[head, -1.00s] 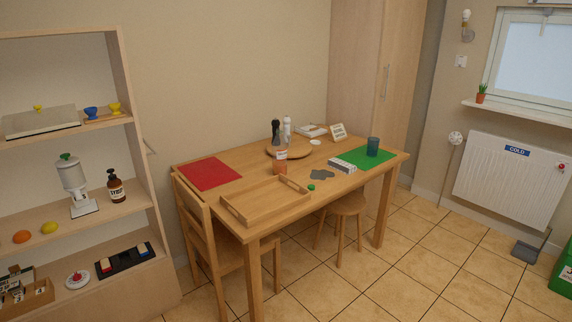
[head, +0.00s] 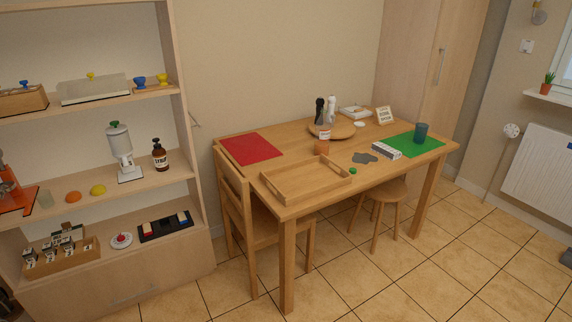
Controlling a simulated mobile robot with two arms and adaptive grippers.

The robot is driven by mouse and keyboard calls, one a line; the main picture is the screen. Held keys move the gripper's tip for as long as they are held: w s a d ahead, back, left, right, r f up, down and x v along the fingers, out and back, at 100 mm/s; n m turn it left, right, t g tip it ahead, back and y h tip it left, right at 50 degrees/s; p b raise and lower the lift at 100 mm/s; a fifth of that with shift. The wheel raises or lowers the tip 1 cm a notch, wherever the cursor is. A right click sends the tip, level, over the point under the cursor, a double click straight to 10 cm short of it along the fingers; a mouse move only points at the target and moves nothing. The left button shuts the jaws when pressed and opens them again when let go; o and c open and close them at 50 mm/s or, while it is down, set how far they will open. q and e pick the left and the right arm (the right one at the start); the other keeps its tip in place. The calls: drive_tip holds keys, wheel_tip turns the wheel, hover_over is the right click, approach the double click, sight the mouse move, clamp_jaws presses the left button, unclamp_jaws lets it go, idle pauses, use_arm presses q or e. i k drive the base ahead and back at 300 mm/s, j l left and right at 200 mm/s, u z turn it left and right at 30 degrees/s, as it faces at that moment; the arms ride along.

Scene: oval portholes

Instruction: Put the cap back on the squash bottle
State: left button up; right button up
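A small green cap (head: 352,170) lies on the table near the front edge, to the right of the tray and apart from the bottle. Neither of my grippers shows in the head view.
A wooden tray (head: 283,190), a red mat (head: 250,148), a green mat (head: 400,147) with a blue cup (head: 421,133), a patterned box (head: 386,151) and grey coasters (head: 364,158) share the table.

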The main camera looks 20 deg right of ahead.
sight(323, 127)
drive_tip(key=i+l+u, duration=0.15)
drive_tip(key=l+u, duration=0.3)
drive_tip(key=l, duration=0.3)
drive_tip(key=l+u, duration=0.4)
drive_tip(key=l, duration=0.35)
drive_tip(key=l+u, duration=0.45)
drive_tip(key=l, duration=0.85)
drive_tip(key=k+l, duration=0.15)
drive_tip(key=l, duration=0.3)
drive_tip(key=l+u, duration=0.1)
drive_tip(key=l, duration=0.4)
drive_tip(key=k+l, duration=0.15)
drive_tip(key=l, duration=0.3)
drive_tip(key=k+l, duration=0.1)
drive_tip(key=l, duration=0.4)
drive_tip(key=k+l, duration=0.1)
drive_tip(key=l, duration=0.35)
drive_tip(key=l+u, duration=0.1)
drive_tip(key=l, duration=0.35)
drive_tip(key=k, duration=0.05)
